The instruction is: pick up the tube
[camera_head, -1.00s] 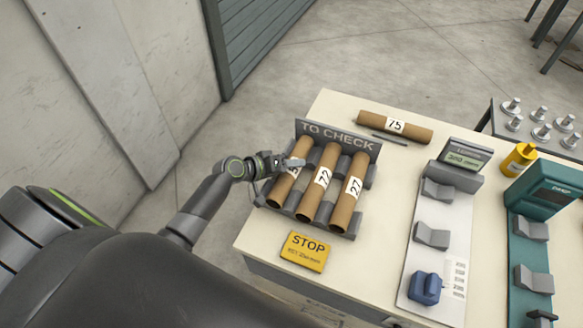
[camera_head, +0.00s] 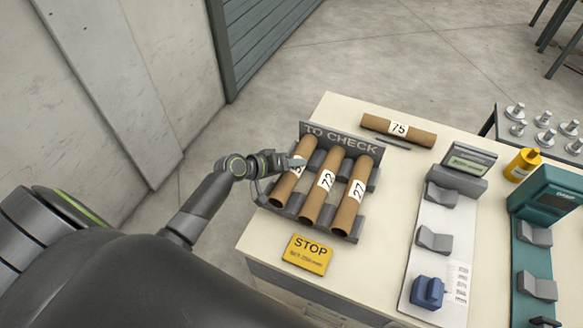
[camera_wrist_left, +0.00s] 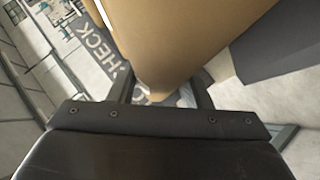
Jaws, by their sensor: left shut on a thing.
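Three brown cardboard tubes lie side by side in the grey "TO CHECK" rack (camera_head: 340,140). The leftmost tube (camera_head: 288,185) has a white label partly hidden by my gripper. The middle tube (camera_head: 320,188) is labelled 72 and the right tube (camera_head: 351,195) 27. My left gripper (camera_head: 293,163) is shut on the leftmost tube near its label. The left wrist view shows that tube (camera_wrist_left: 185,40) large between the gripper's fingers (camera_wrist_left: 160,92), with the rack's lettering beside it. I cannot tell whether the tube is lifted off the rack. My right gripper is not in view.
A tube labelled 75 (camera_head: 399,129) lies at the table's back, with a thin dark rod (camera_head: 393,143) beside it. A yellow STOP sign (camera_head: 308,254) lies in front of the rack. A scale fixture (camera_head: 434,240), a yellow bottle (camera_head: 522,164) and a teal device (camera_head: 550,195) stand to the right.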

